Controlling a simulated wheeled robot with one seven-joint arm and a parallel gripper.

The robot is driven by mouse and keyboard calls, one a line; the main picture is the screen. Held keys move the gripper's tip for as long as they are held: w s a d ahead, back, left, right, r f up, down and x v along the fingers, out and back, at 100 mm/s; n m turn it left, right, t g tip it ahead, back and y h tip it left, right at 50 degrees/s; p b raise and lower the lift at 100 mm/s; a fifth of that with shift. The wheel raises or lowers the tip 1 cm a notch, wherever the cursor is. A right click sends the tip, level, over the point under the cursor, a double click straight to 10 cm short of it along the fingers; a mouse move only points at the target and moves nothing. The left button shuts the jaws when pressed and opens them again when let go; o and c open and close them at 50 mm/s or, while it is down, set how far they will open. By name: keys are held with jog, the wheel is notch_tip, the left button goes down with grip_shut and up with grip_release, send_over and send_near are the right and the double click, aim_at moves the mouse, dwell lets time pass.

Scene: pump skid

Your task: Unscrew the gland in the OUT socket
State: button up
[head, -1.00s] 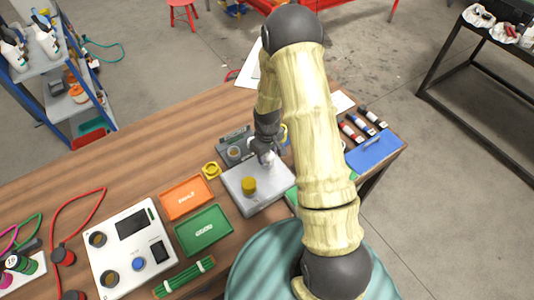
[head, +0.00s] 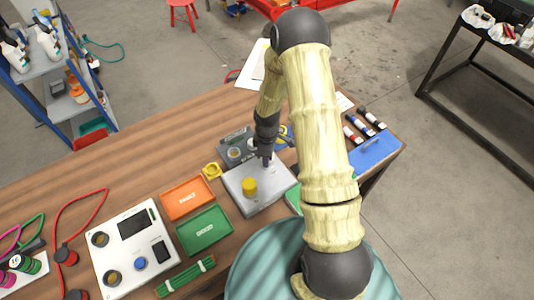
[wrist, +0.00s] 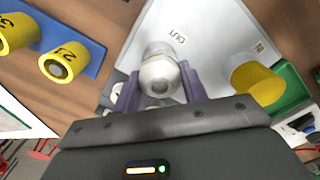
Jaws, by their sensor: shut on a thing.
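The pale grey metal gland (wrist: 159,74) stands in the OUT socket of the light grey block (head: 241,200), beside the printed OUT label in the wrist view. My gripper (wrist: 157,88) has its two purple fingers on either side of the gland, shut on it. In the head view my gripper (head: 266,161) points down at the block's far side, and the gland is hidden there. A yellow cap (head: 249,186) sits at the block's other socket; it also shows in the wrist view (wrist: 258,83). I cannot tell how far the gland is threaded in.
An orange tray (head: 187,197) and a green tray (head: 204,231) lie left of the block. A small yellow ring-shaped part (head: 211,170) and a dark grey unit (head: 236,148) stand close by. A white test box (head: 128,257) is farther left. Bare wood lies behind the trays.

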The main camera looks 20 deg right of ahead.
jog(key=shift+n, duration=0.9)
jog(key=o, duration=1)
jog(key=shift+o, duration=0.2)
jog(key=shift+r, duration=0.1)
notch_tip(320, 180, up, 17)
jog(key=b, duration=0.1)
jog(key=shift+r, duration=0.1)
jog(key=s+r+m+t, duration=0.1)
jog(key=s+r+m, duration=0.2)
jog(key=s+m, duration=0.4)
jog(key=s+r+m+t, duration=0.1)
jog(key=s+r+m, duration=0.2)
jog(key=s+m, duration=0.4)
jog(key=shift+s+m+t, duration=0.2)
jog(key=shift+m+t, duration=0.1)
jog(key=shift+m, duration=0.2)
